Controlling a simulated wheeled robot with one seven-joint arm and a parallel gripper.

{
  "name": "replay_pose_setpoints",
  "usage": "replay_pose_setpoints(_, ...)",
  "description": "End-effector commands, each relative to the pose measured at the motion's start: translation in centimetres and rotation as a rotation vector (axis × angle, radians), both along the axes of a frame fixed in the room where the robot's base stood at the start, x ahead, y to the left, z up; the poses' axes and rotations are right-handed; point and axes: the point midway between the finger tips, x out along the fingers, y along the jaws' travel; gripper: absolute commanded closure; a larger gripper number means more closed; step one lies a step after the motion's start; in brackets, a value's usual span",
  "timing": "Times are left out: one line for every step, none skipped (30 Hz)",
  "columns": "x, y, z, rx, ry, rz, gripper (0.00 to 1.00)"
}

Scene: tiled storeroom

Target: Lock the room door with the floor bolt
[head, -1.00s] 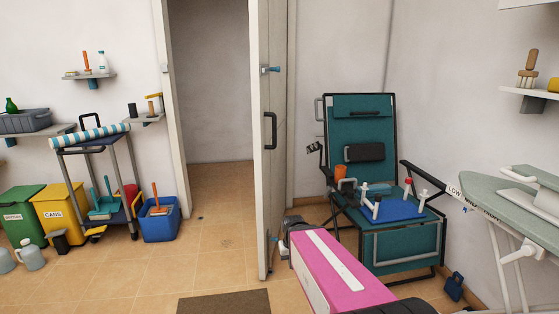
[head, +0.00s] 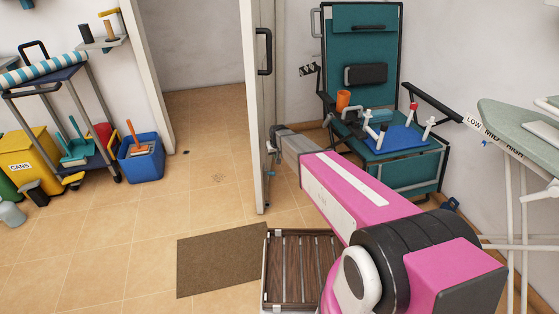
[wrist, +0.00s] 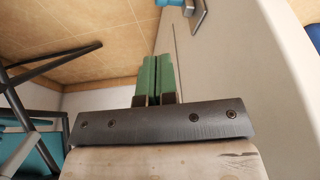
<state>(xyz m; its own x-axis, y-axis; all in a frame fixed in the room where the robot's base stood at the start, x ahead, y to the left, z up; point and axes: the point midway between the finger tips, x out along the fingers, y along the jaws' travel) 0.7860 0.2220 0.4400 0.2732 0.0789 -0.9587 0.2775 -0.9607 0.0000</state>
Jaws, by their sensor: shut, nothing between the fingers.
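The white room door (head: 254,120) stands open beside the doorway, with a black handle (head: 264,52). A small blue piece of the floor bolt (head: 270,174) shows low on the door, too small to read its position. In the wrist view, a blue knob on a grey plate (wrist: 197,14) sits on the pale door panel at the top edge. My gripper (head: 271,149) is low beside the door, just above the blue piece. In the wrist view its green fingers (wrist: 157,78) are together and empty, apart from the knob.
A teal folding chair (head: 362,20) with a blue tray stands right of the door. A brown mat (head: 220,262) and slatted crate (head: 264,290) lie in front. The ironing board (head: 520,125) is at right. The doorway floor is clear, with a small dark spot (head: 186,152).

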Motion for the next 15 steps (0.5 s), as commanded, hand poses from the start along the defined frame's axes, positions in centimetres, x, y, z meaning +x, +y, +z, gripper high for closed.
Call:
replay_pose_setpoints(0.3,0.1,-0.8,0.0,0.001,0.0,1.0)
replay_pose_setpoints(0.5,0.1,-1.2,0.0,0.001,0.0,1.0)
replay_pose_setpoints(0.7,0.2,-1.9,0.0,0.0,-0.001,1.0)
replay_pose_setpoints(0.9,0.2,-2.4,0.0,0.0,-0.001,1.0)
replay_pose_setpoints(1.0,0.2,-3.0,0.0,0.001,-0.001,1.0)
replay_pose_setpoints(1.2,0.3,-3.7,0.0,0.002,-0.001,1.0)
replay_pose_setpoints(1.4,0.3,-4.3,0.0,0.002,-0.001,1.0)
replay_pose_setpoints(1.6,0.4,-4.8,0.0,0.002,-0.001,1.0)
replay_pose_setpoints(1.8,0.4,-5.5,0.0,0.001,-0.001,1.0)
replay_pose_setpoints(1.9,0.5,-6.0,0.0,0.001,-0.001,1.0)
replay_pose_setpoints(2.1,0.5,-6.6,0.0,0.001,-0.001,1.0)
replay_pose_setpoints(2.3,0.6,-7.3,0.0,0.002,-0.001,1.0)
replay_pose_setpoints(2.4,0.6,-7.9,0.0,0.002,-0.001,1.0)
replay_pose_setpoints(2.6,0.7,-8.3,0.0,0.002,-0.001,1.0)
replay_pose_setpoints(2.7,0.7,-9.0,0.0,0.001,-0.001,1.0)
